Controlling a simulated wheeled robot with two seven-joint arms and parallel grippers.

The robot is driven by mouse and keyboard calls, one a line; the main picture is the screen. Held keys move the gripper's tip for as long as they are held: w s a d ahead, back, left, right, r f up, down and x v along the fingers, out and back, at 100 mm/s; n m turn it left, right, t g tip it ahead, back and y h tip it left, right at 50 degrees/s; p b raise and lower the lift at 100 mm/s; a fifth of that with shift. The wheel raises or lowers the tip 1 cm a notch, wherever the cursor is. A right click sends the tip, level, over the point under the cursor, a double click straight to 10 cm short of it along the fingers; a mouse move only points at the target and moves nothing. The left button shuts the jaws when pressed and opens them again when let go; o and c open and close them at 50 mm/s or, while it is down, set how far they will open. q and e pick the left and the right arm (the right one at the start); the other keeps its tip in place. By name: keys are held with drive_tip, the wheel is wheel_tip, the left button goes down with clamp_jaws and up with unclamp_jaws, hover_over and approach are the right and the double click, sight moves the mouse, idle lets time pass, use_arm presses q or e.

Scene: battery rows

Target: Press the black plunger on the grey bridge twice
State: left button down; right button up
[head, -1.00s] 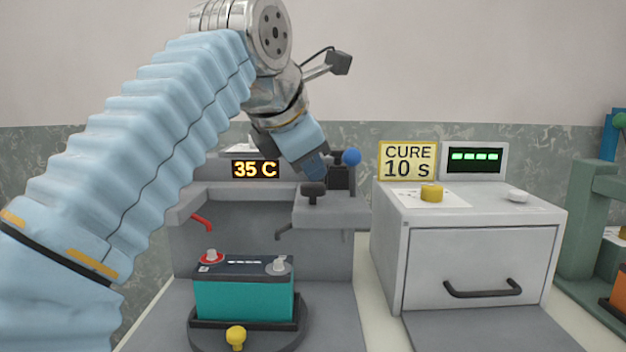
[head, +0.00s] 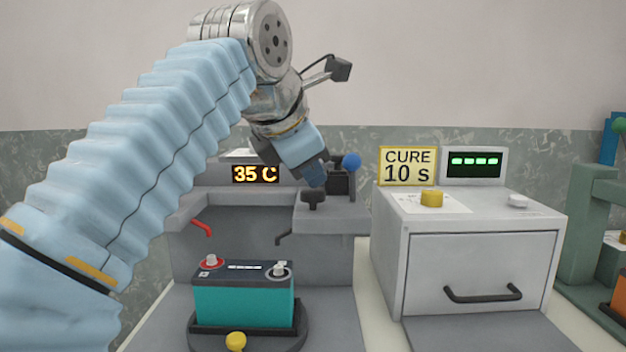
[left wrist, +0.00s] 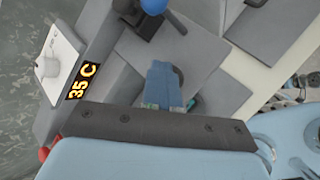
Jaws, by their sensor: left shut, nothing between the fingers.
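The black plunger (head: 312,197) stands upright on the right part of the grey bridge (head: 345,222). My left gripper (head: 317,181) is shut and empty, and its fingertips point down just over or behind the plunger's cap. I cannot tell whether they touch it. In the left wrist view the shut blue fingers (left wrist: 163,88) partly cover a dark round cap (left wrist: 179,76), which looks like the plunger. My right gripper is not in view.
A teal battery (head: 244,300) sits below the bridge. A blue-knobbed lever (head: 352,161) stands close beside my fingers. A 35 C display (head: 256,174) is at the bridge's back. A grey oven-like box (head: 480,270) with a yellow button (head: 431,198) stands right.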

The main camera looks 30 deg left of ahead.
sight(311, 192)
use_arm(q)
drive_tip(key=shift+r+p, duration=1.15)
wheel_tip(311, 192, up, 2)
drive_tip(key=shift+w+r+p, duration=0.1)
drive_tip(key=shift+p, duration=0.2)
drive_tip(key=shift+r, duration=1.4)
idle(0.9)
